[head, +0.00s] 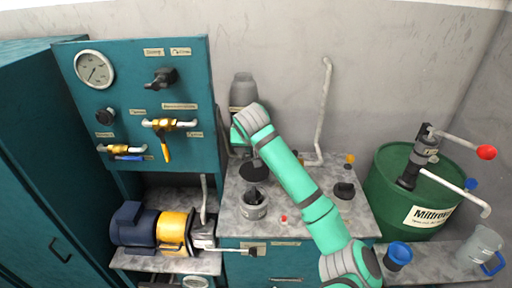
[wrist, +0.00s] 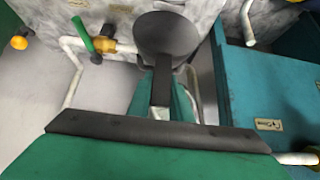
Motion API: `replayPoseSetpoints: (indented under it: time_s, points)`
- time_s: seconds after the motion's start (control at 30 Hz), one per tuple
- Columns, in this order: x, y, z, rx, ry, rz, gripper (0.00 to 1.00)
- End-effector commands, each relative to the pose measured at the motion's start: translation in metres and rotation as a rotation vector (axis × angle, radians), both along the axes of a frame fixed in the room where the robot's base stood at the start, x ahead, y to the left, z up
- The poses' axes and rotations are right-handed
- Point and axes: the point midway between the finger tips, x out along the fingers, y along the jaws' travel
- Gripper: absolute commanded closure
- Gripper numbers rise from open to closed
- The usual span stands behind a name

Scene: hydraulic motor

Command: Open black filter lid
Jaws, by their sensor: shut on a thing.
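The black filter lid (wrist: 168,34) is a dark round disc with a straight handle. In the wrist view my gripper (wrist: 162,82) is shut on the handle, with a teal finger on either side of it. In the head view a dark disc (head: 257,170), which looks like this lid, shows below the bend of my arm, above the counter's back part. My arm covers most of the gripper there. I cannot tell whether the lid touches anything beneath it.
A grey cup with a black part in it (head: 254,209) stands on the counter. A grey canister (head: 243,90) stands behind my arm. A black knob-like piece (head: 344,190) and a small red cap (head: 284,219) lie nearby. A green drum (head: 390,210) is at the right.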

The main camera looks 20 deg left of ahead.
Motion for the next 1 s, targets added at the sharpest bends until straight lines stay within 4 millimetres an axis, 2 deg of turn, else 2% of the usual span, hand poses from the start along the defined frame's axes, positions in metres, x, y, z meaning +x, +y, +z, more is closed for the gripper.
replayPoseSetpoints:
  time_s: [0.17, 0.57, 0.6, 0.63, 0.67, 1.0]
  points:
    - [-0.0069, -0.0007, -0.0017, 0.019, -0.046, 0.003, 1.0]
    - [-0.0081, 0.0024, 0.0004, 0.023, -0.062, 0.005, 1.0]
    - [-0.0081, 0.0024, 0.0004, 0.023, -0.062, 0.005, 0.72]
    - [-0.0081, 0.0024, 0.0004, 0.023, -0.063, 0.005, 0.65]
    - [-0.0081, 0.0024, 0.0006, 0.023, -0.063, 0.005, 0.62]
    - [-0.0094, 0.001, 0.0033, 0.024, -0.064, 0.005, 0.62]
